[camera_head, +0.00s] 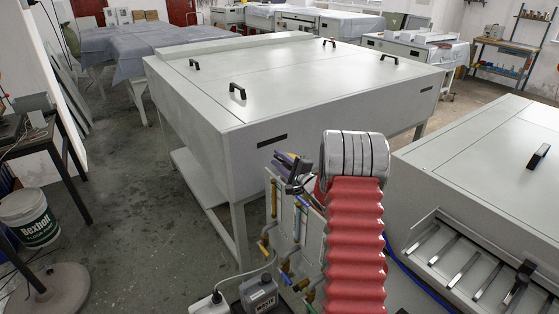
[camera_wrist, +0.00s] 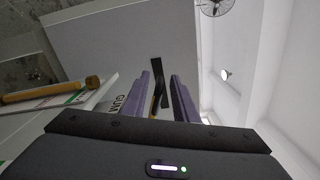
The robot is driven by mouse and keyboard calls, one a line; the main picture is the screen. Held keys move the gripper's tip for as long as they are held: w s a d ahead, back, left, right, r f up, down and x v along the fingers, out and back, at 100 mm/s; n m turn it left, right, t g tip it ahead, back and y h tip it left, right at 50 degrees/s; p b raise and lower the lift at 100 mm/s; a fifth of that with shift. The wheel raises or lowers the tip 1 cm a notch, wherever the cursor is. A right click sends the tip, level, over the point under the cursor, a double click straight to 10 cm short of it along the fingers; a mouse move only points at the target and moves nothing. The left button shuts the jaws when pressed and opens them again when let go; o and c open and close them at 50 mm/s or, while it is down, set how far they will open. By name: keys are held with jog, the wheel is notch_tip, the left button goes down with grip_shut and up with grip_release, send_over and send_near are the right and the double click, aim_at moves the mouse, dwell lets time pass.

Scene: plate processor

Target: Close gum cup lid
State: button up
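My gripper (camera_head: 285,161) is beside the small upright pipe panel (camera_head: 308,232) at the near end of the large grey machine. In the wrist view, its two purple fingers (camera_wrist: 165,92) stand apart with a gap between them. A thin brownish piece shows in that gap, and I cannot tell whether it is touched. A white panel (camera_wrist: 101,97) with the word GUM on its edge is just left of the fingers. I cannot make out a gum cup or its lid in either view; my red-sleeved arm covers part of this area.
The large grey machine (camera_head: 215,110) has black handles on top and a black slot (camera_head: 272,140) in its near end. Brass pipes (camera_head: 264,246) run down the panel. A grey jug (camera_head: 258,294) stands below. Another machine (camera_head: 480,165) is at right. Open floor lies left.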

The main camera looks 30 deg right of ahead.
jog(key=s, duration=1.1)
jog(key=shift+s+d, duration=0.35)
jog(key=shift+c, duration=0.7)
jog(key=shift+s+d+r, duration=0.1)
jog(key=shift+d+r, duration=0.1)
jog(key=shift+d, duration=0.05)
jog(key=shift+c, duration=0.8)
jog(key=r+n, duration=0.1)
jog(key=d+r+n, duration=0.1)
jog(key=r, duration=0.1)
jog(key=d+r+n, duration=0.1)
jog(key=r, duration=0.1)
jog(key=shift+d+y, duration=0.2)
jog(key=shift+y, duration=0.1)
grip_shut()
jog(key=n+g, duration=0.1)
jog(key=n, duration=0.3)
jog(key=d+r+n+y, duration=0.1)
jog(key=n, duration=0.4)
jog(key=w+d+r+n+g, duration=0.1)
jog(key=n, duration=0.3)
jog(key=shift+r+n+g, duration=0.1)
jog(key=shift+n+g, duration=0.2)
